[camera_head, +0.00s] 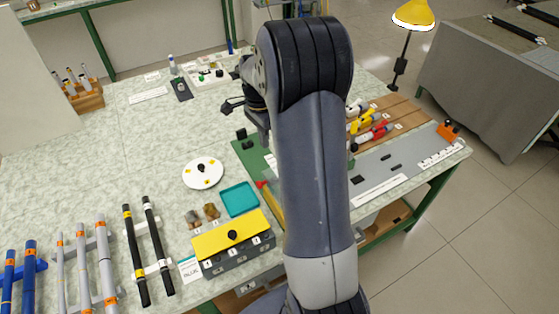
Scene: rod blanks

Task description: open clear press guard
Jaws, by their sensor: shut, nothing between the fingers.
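My gripper (231,107) is at the upper middle, left of my raised arm, above the table. Its dark fingers are small and partly covered by the wrist; it is shut and empty. Below and to its right a green base plate (247,152) carries small black parts, a red piece (261,184) and a yellow edge beside my arm. This may be the press; most of it is hidden behind my arm. I cannot make out the clear guard or whether it is open or closed. My gripper is apart from the plate.
A white disc (203,173), a teal tray (240,199) and a yellow-topped box (231,237) stand left of my arm. Black rods (135,255) and a white tray of parts (208,75) are farther out. Coloured tools (371,130) lie right. The table's left middle is clear.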

